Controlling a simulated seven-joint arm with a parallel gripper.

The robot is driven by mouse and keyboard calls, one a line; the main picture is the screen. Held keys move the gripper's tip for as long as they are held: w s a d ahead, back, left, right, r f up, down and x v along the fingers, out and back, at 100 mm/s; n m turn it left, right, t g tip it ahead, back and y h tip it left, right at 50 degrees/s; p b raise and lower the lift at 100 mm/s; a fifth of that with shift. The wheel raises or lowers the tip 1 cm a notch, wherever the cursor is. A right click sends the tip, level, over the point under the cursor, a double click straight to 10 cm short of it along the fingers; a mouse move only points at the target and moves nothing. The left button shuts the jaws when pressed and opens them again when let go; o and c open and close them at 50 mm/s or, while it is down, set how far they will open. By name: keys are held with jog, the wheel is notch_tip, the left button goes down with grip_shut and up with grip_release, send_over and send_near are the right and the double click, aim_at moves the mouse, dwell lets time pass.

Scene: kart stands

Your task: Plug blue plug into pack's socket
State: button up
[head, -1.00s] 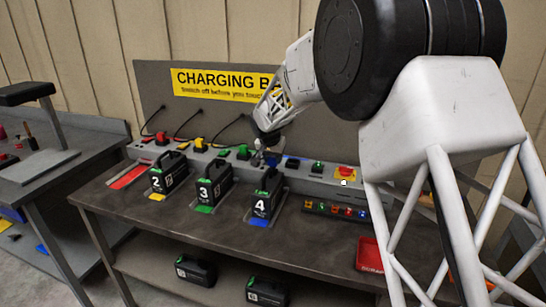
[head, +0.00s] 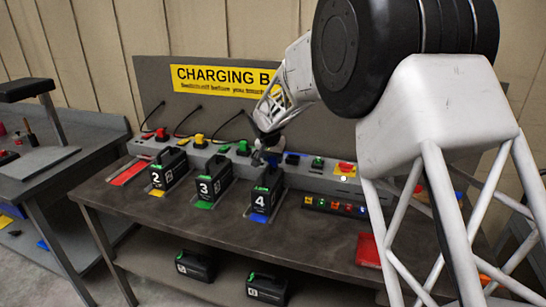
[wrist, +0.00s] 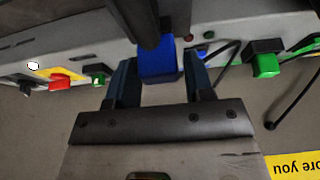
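The blue plug (wrist: 158,64) is between the two fingers of my gripper (wrist: 160,75) in the wrist view. The fingers lie close along both its sides and appear shut on it. In the head view my gripper (head: 265,158) is low, just behind the top of pack 4 (head: 262,203), a black battery pack standing upright on a blue mark. In the wrist view a dark upright part overlaps the plug's far side. The pack's socket is hidden, and I cannot tell whether the plug touches it.
Packs 2 (head: 168,170) and 3 (head: 212,184) stand left of pack 4. The grey charging rail (head: 225,158) behind carries other coloured plugs, cables and a red stop button (head: 345,167). A red tray (head: 368,250) lies at the bench's right.

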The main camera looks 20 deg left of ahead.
jog(key=shift+o, duration=1.3)
jog(key=shift+v, duration=3.9)
jog(key=shift+d, duration=0.1)
